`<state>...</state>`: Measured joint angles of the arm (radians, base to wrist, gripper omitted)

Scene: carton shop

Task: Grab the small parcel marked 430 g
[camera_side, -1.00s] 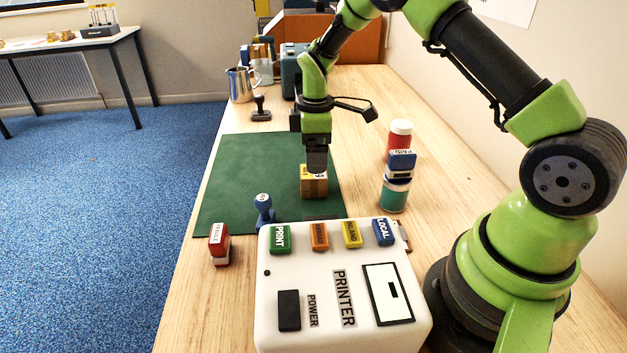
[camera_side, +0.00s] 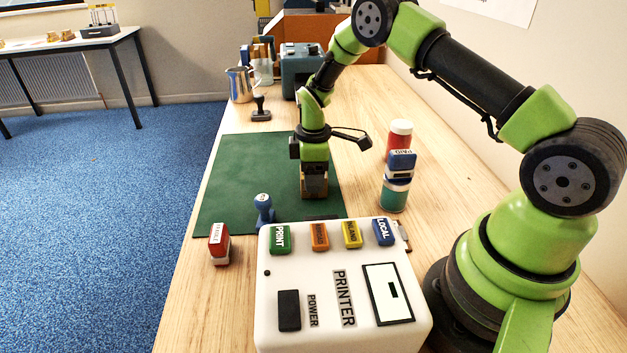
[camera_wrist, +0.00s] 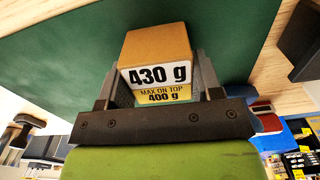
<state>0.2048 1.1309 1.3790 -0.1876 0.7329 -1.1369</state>
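The small brown parcel (camera_wrist: 155,60) has a white "430 g" label and a yellow strip reading "MAX ON TOP 400 g" in the wrist view. It stands on the green mat (camera_side: 240,180). My gripper (camera_wrist: 158,75) is down around it, with one finger on each side. The fingers look open, with a narrow gap showing at the right finger. In the side view, my gripper (camera_side: 314,185) covers most of the parcel, so contact cannot be seen there.
A white printer box (camera_side: 345,290) with coloured label blocks stands in front. A blue stamp (camera_side: 263,208) and a red stamp (camera_side: 218,243) are at left front. The mat's left part is clear.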

